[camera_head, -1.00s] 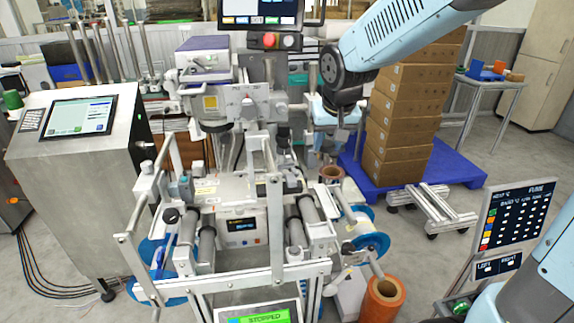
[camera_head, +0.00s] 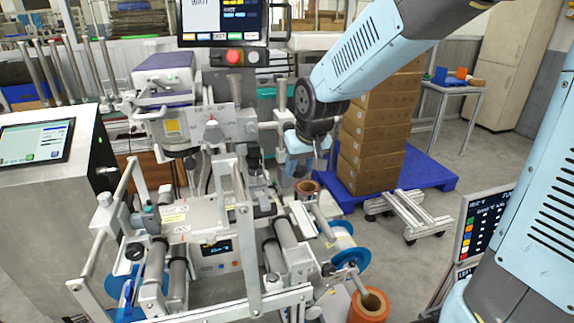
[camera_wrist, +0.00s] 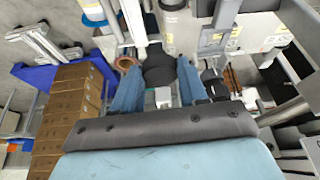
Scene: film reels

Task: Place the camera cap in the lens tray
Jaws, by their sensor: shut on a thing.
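My gripper (camera_wrist: 158,70) points away from the wrist camera, its two light blue fingers on either side of a dark round disc, which looks like the camera cap (camera_wrist: 158,62). The fingers are shut on it. The cap cannot be made out there. I cannot pick out the lens tray with certainty in either view.
The machine (camera_head: 210,212) with rollers and upright posts fills the middle. Stacked brown boxes (camera_head: 370,150) stand on a blue pallet (camera_head: 425,172) behind to the right. An orange roll (camera_head: 368,306) stands front right.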

